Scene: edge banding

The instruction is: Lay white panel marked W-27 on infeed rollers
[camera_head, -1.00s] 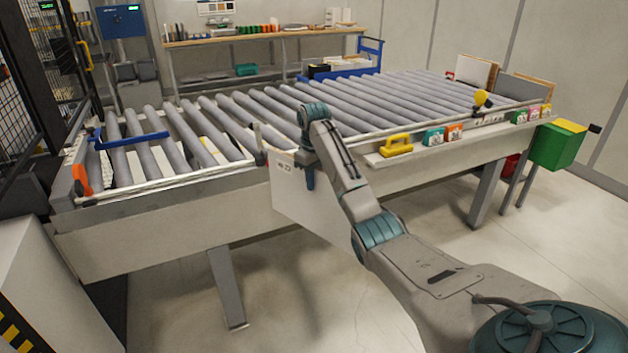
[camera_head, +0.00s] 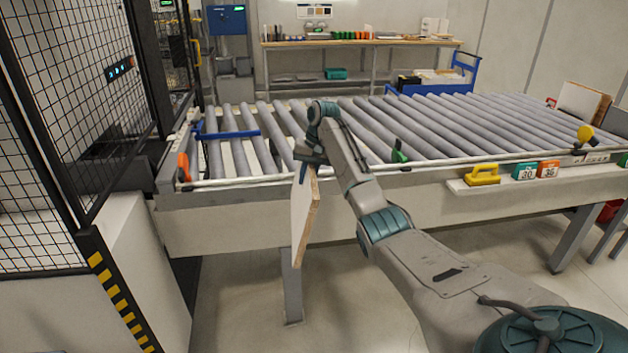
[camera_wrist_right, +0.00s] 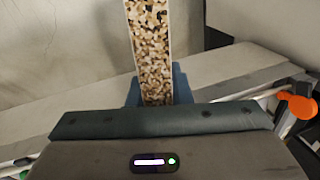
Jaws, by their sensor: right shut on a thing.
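My right gripper (camera_head: 310,160) is shut on the top edge of a white panel (camera_head: 303,212). The panel hangs upright below the gripper, in front of the near side of the roller table. Its speckled chipboard edge faces me, and no label can be read on it now. In the right wrist view, the panel's chipboard edge (camera_wrist_right: 151,50) runs up from between the fingers (camera_wrist_right: 150,95). The infeed rollers (camera_head: 265,140) lie behind the panel, at a higher level than most of it. My left gripper is not in view.
A blue bar (camera_head: 226,135) lies across the left rollers. An orange handle (camera_head: 183,167) stands at the table's left corner, and a green piece (camera_head: 400,153) at the near rail. A yellow handle (camera_head: 483,174) sits on the front ledge. A mesh fence (camera_head: 70,100) bounds the left.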

